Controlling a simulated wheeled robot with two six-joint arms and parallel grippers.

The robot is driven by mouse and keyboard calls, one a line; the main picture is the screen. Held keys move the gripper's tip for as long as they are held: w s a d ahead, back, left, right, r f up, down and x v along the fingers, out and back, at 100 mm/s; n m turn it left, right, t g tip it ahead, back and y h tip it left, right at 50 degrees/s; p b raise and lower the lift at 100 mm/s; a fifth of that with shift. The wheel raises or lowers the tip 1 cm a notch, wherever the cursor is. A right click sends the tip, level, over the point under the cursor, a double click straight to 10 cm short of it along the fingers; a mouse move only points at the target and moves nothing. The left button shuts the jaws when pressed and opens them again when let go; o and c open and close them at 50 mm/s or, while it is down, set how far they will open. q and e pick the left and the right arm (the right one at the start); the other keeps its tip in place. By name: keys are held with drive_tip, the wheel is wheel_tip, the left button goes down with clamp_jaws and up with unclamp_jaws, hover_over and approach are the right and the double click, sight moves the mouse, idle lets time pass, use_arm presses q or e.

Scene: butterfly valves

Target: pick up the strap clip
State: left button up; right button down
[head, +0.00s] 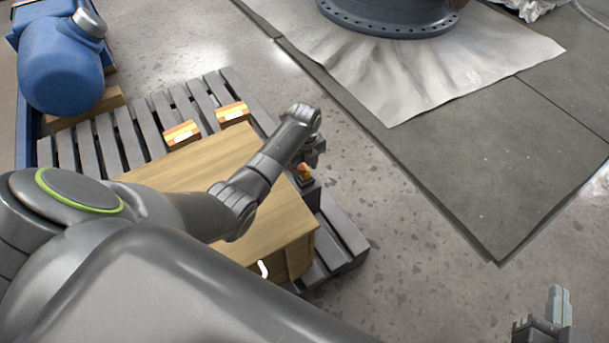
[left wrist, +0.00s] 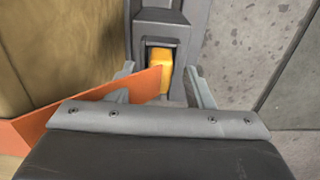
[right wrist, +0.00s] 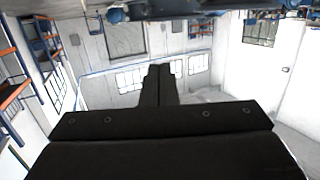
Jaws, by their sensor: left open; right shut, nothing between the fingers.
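A small yellow-orange piece, which looks like the strap clip (left wrist: 160,72), sits in a dark recessed block in the left wrist view. It also shows as a small orange spot (head: 304,172) beside the crate in the head view. A flat orange band (left wrist: 95,108) runs from the left up to the piece; whether they are joined is unclear. My left gripper (left wrist: 163,88) is open, with one finger on each side of the piece; contact is not visible. In the head view its fingers are mostly hidden by the wrist. My right gripper (right wrist: 158,72) is shut and empty, away from the crate.
A wooden crate (head: 190,180) stands on a grey slatted pallet (head: 340,235), under my left arm. Two orange blocks (head: 182,134) lie on the slats behind it. A blue motor-like machine (head: 60,75) is at the back left. Speckled floor (head: 390,235) right of the pallet is clear.

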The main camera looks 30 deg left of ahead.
use_arm(q)
drive_tip(key=shift+f, duration=0.65)
use_arm(e)
drive_tip(key=shift+w+r+t, duration=0.15)
drive_tip(key=shift+r+t, duration=0.5)
drive_tip(key=shift+r, duration=0.4)
drive_tip(key=shift+w+r+t, duration=0.15)
drive_tip(key=shift+r+t, duration=0.5)
drive_tip(key=shift+r, duration=0.35)
use_arm(q)
clamp_jaws()
